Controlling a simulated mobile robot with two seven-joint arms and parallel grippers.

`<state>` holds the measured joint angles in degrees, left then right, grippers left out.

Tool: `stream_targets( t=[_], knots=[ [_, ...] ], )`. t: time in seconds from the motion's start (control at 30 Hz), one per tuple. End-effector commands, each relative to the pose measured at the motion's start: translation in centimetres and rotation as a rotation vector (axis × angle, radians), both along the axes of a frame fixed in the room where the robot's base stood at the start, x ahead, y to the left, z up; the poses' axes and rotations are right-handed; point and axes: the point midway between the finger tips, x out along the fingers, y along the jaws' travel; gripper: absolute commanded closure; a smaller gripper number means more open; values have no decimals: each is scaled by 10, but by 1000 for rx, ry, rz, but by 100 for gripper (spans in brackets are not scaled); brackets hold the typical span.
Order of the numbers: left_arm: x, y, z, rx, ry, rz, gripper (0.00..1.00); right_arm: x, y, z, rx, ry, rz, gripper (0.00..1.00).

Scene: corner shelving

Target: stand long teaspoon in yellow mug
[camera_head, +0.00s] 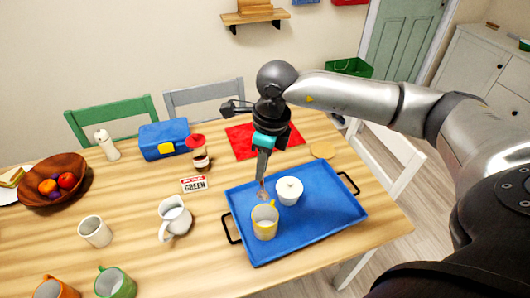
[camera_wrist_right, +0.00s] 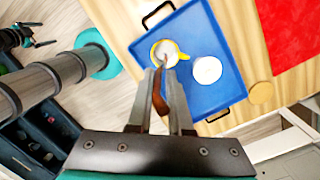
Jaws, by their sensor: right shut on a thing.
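The yellow mug (camera_head: 265,223) stands upright on the blue tray, its opening up; it also shows in the right wrist view (camera_wrist_right: 181,56). My right gripper (camera_head: 262,176) points down just behind and above the mug. It is shut on the long teaspoon (camera_head: 262,194), which is brownish. In the right wrist view the teaspoon (camera_wrist_right: 157,92) lies between the fingers, its far end overlapping the mug's opening. I cannot tell whether that end is inside the rim or above it. A dark gripper-like part, apparently my left gripper (camera_wrist_right: 35,36), shows small at the right wrist view's upper left.
The blue tray (camera_head: 317,222) has black handles. A white lidded pot (camera_head: 289,191) stands on it close to the mug. A white jug (camera_head: 174,217), a red-lidded jar (camera_head: 200,160) and a sign (camera_head: 193,184) stand left of the tray. The tray's right side is clear.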

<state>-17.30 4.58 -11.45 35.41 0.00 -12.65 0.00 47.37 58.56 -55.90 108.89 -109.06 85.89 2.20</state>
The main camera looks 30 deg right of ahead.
Motion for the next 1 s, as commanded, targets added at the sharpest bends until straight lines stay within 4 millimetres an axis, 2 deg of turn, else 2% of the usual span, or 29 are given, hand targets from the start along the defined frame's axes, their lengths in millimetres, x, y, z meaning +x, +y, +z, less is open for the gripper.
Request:
stream_targets(
  t=[0.03,0.2,0.47,1.0],
  knots=[
    [0,0,6,0,-1,0,0,0,-4,3,0,3,-56,100],
    [1,0,9,0,-1,0,0,2,-9,3,3,5,-158,100],
    [1,-1,3,-2,-3,-1,0,2,-9,-6,3,4,-168,100],
    [3,-1,-25,-1,-6,-1,0,1,-9,-48,4,5,-166,100]
  ],
)
